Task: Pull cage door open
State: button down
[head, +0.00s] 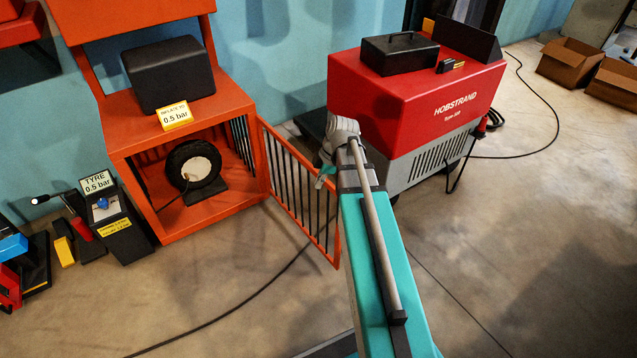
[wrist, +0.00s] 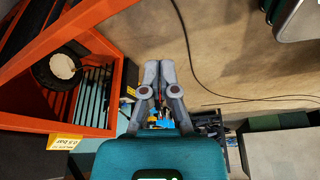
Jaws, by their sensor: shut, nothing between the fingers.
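The cage door (head: 300,190), an orange frame with dark vertical bars, stands swung outward from the right side of the orange cage (head: 150,235) in the head view. The cage front is open, and a black tyre (head: 194,166) with a pale hub stands inside. The tyre also shows in the wrist view (wrist: 62,66). My gripper (wrist: 160,66) is shut and empty, its grey fingertips together. In the head view my wrist is beside the door's upper free end; the fingertips are mostly hidden there, so I cannot tell whether they touch the door.
A red and grey machine (head: 420,100) stands just right of the door, behind my arm. A black box with a gauge and tyre label (head: 112,215) stands left of the cage. A dark cable (head: 250,295) crosses the floor. The floor in front of the cage is otherwise clear.

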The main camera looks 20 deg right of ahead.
jog(key=p+v, duration=0.5)
jog(key=v, duration=0.1)
jog(key=shift+w, duration=0.4)
jog(key=shift+f, duration=0.1)
dwell(0.3)
jog(key=b+x, duration=0.6)
jog(key=shift+s+a+f+b, duration=0.15)
jog(key=shift+s+f+b, duration=0.15)
jog(key=shift+s+f, duration=0.1)
dwell(0.4)
jog(key=shift+s+a, duration=0.1)
jog(key=shift+s, duration=0.05)
dwell(0.3)
